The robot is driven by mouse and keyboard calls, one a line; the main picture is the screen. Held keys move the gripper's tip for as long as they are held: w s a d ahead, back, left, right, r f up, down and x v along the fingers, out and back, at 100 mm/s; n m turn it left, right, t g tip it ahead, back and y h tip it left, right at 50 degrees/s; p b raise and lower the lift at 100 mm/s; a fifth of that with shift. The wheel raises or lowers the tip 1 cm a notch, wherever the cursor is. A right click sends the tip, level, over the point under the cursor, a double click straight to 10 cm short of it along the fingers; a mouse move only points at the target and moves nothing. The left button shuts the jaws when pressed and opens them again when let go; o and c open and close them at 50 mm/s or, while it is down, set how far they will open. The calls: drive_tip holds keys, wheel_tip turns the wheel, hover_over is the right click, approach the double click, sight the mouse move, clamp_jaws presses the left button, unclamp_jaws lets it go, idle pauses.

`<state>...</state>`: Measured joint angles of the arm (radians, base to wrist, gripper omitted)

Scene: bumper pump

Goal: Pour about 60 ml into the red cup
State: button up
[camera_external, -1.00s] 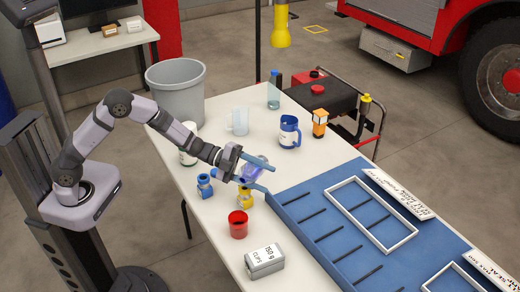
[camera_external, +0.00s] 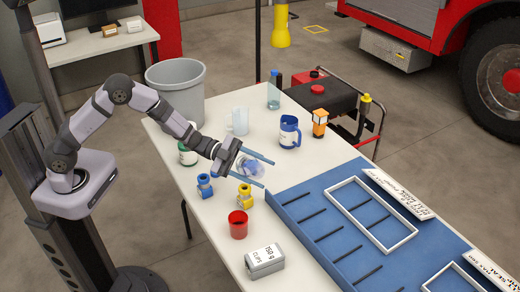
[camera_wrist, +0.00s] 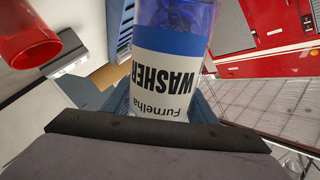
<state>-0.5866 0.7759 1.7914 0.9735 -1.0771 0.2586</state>
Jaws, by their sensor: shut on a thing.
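The red cup (camera_external: 238,224) stands upright on the white table, near its front part. It also shows at the upper left of the wrist view (camera_wrist: 27,38). My gripper (camera_external: 262,170) is shut on a clear bottle (camera_external: 248,168) with blue liquid, held above the table, behind the cup in the external view. In the wrist view the bottle (camera_wrist: 170,85) fills the middle between the fingers, with a blue and white label reading "WASHER" upside down. Its mouth is out of view there, and its exact tilt is hard to tell. The liquid level inside the cup cannot be seen.
A blue valve-like part (camera_external: 205,186) and a yellow one (camera_external: 245,196) stand between bottle and cup. A grey clips box (camera_external: 265,262) is near the cup. A blue mug (camera_external: 290,133), clear jug (camera_external: 240,121) and orange item (camera_external: 320,122) stand behind. A blue tray (camera_external: 300,207) lies right.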

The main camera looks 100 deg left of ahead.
drive_tip(key=shift+d+r+n+p, duration=0.3)
drive_tip(key=shift+r+n+p, duration=0.1)
drive_tip(key=shift+n, duration=0.1)
drive_tip(key=n, duration=0.1)
drive_tip(key=n+p, duration=0.1)
drive_tip(key=n, duration=0.1)
drive_tip(key=shift+a+r+t+h, duration=0.2)
drive_tip(key=shift+t+h, duration=0.1)
drive_tip(key=shift+h, duration=0.1)
drive_tip(key=shift+w+d+f+n+t, duration=0.1)
drive_tip(key=shift+n+t, duration=0.05)
drive_tip(key=shift+n, duration=0.75)
drive_tip(key=shift+f+n+t, duration=0.1)
drive_tip(key=shift+n+t, duration=0.05)
drive_tip(key=shift+n, duration=0.75)
